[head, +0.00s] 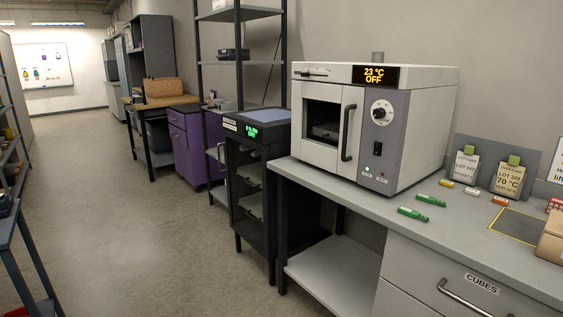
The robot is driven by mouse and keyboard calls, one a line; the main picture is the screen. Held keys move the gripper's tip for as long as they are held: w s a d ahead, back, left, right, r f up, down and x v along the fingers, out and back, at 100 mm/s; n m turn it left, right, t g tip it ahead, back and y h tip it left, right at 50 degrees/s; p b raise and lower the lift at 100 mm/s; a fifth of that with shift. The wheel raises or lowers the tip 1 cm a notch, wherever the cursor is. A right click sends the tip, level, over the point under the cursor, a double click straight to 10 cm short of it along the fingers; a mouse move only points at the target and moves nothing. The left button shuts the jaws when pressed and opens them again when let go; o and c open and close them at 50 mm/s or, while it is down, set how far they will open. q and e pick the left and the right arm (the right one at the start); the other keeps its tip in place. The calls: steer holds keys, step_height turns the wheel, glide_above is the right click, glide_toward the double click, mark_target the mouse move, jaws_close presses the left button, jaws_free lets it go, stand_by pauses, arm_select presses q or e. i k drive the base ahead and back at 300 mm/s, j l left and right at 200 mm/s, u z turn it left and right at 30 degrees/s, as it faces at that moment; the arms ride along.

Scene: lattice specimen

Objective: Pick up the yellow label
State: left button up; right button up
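A small yellow label-like piece (447,183) lies flat on the grey bench top (380,195), just right of the white oven's base. It is too small for me to read any marking on it. Beside it, in a row toward the right, lie a white piece (473,191) and an orange-red piece (500,200). Two green pieces (430,199) lie nearer the bench's front edge. Neither of my grippers is in view.
The white oven (420,90) reads 23 °C OFF, door shut. Two lot cards (509,180) stand behind the pieces. A yellow-edged dark mat (515,226) and a brown box (551,240) are at right. A CUBES drawer (440,270) is below. Floor at left is open.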

mark_target(442, 182)
steer(key=z, duration=1.7)
steer(key=j+z, duration=0.15)
steer(key=z, duration=0.6)
steer(key=j+z, duration=0.55)
steer(key=j, duration=0.25)
steer(key=k+j+z, duration=0.1)
steer(key=j+z, duration=0.2)
steer(key=j, duration=0.5)
